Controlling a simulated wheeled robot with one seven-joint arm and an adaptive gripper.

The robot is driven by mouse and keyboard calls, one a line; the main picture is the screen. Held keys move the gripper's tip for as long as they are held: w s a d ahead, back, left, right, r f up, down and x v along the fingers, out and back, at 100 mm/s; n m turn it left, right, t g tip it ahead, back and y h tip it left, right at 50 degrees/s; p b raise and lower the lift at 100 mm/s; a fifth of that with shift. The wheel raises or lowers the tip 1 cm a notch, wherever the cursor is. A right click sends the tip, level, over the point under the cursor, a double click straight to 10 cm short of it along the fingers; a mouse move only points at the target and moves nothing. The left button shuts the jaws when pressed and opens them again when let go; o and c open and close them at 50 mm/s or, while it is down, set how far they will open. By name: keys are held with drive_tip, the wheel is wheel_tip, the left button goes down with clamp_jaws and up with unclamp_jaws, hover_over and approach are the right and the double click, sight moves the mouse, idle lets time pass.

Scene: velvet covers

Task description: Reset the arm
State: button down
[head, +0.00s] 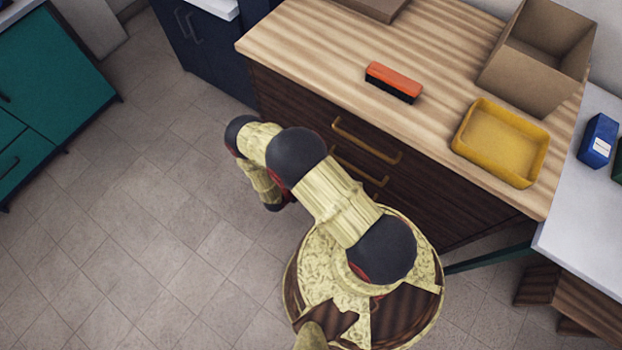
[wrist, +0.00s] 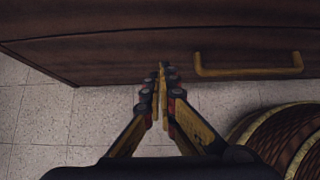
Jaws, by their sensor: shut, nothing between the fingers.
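My arm is folded over my base in the head view, in front of the wooden drawer cabinet (head: 300,110). The gripper itself is hidden in the head view. In the wrist view my gripper (wrist: 162,70) points at the dark cabinet front (wrist: 120,50). Its fingers are together with nothing between them. A drawer handle (wrist: 248,70) is to the right of the fingertips. The tiled floor (wrist: 40,120) shows below.
On the cabinet top are an orange-and-black brush (head: 394,80), a yellow tray (head: 462,143) and an open cardboard box (head: 515,75). A blue box (head: 598,140) stands on the white counter at right. Teal cabinets (head: 50,80) stand at left. Floor left of my base is clear.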

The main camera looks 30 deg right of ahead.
drive_tip(key=p+v, duration=0.1)
drive_tip(key=v, duration=0.5)
drive_tip(key=shift+a+r+p, duration=0.2)
drive_tip(key=shift+r+p, duration=0.1)
drive_tip(key=shift+p, duration=0.1)
drive_tip(key=shift+s, duration=0.15)
drive_tip(key=s+d+r+m+g+h, duration=0.25)
drive_tip(key=s+d+r, duration=0.2)
drive_tip(key=s, duration=0.35)
drive_tip(key=a+r+m+g+y, duration=0.3)
drive_tip(key=r+m, duration=0.4)
drive_tip(key=r, duration=1.2)
drive_tip(key=a+r+m+g+y, duration=0.25)
drive_tip(key=a+r+m, duration=0.35)
drive_tip(key=r, duration=1.4)
drive_tip(key=s+r+m+t+y, duration=0.1)
drive_tip(key=s+r+m+t, duration=0.1)
drive_tip(key=r, duration=0.8)
drive_tip(key=s+r+m+t+y, duration=0.2)
drive_tip(key=r+t, duration=0.2)
drive_tip(key=r, duration=0.6)
drive_tip(key=s+a+r+m+t+y, duration=0.1)
drive_tip(key=s+r+m+t+y, duration=0.1)
drive_tip(key=r, duration=0.9)
drive_tip(key=shift+s+m+t, duration=0.4)
drive_tip(key=shift+m+t, duration=0.05)
drive_tip(key=shift+t, duration=0.65)
